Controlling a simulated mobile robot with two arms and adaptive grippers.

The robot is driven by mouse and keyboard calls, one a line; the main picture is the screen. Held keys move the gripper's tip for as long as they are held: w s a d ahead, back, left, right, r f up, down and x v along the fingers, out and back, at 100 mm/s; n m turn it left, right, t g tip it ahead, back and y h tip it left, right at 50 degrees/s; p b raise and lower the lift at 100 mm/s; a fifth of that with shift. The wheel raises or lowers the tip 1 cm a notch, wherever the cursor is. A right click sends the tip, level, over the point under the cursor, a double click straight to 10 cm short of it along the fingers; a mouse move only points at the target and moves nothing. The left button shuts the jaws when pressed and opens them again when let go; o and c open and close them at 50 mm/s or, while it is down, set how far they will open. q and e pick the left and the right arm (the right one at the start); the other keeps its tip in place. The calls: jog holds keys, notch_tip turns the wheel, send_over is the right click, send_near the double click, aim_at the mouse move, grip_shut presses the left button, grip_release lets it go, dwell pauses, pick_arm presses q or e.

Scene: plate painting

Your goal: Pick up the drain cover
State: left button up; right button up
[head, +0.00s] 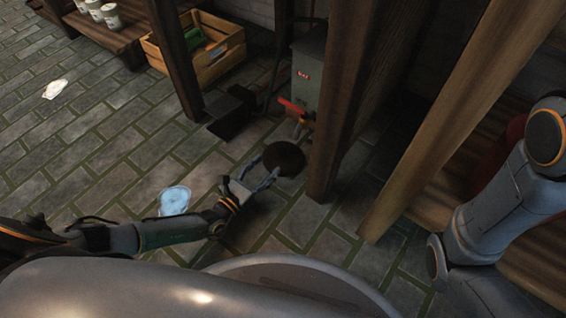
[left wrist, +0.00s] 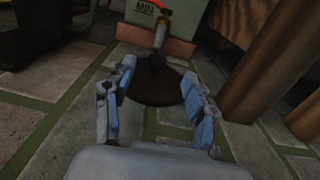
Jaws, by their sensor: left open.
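A dark round disc, which looks like the drain cover (head: 284,158), lies on the stone floor in front of a grey box. It also shows in the left wrist view (left wrist: 152,92), just beyond and between my fingers. My left gripper (head: 259,172) is open, with its blue-padded fingers on either side of the disc's near edge. In the left wrist view the left gripper (left wrist: 158,100) has nothing between its fingertips but the disc further ahead. I cannot tell whether the fingers touch it. My right arm shows at the right of the head view, but its gripper is out of view.
A grey box (head: 309,75) with a red handle (head: 292,106) stands right behind the disc. A wooden post (head: 343,100) rises close on its right. A bucket (head: 174,200) stands left of my left gripper. A wooden crate (head: 222,68) stands at the back. The floor at left is mostly clear.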

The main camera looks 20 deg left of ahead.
aim_at(280, 155)
pick_arm(q)
jog(key=b+x, duration=0.1)
jog(key=x, duration=0.2)
jog(key=f+b+x, duration=0.1)
jog(key=b+x, duration=0.1)
jog(key=x, duration=0.2)
jog(key=shift+f+b, duration=0.2)
jog(key=shift+b, duration=0.1)
jog(key=shift+w+d, duration=0.1)
jog(key=shift+w, duration=0.15)
jog(key=shift+r, duration=0.1)
grip_shut()
jog(key=shift+r, duration=0.1)
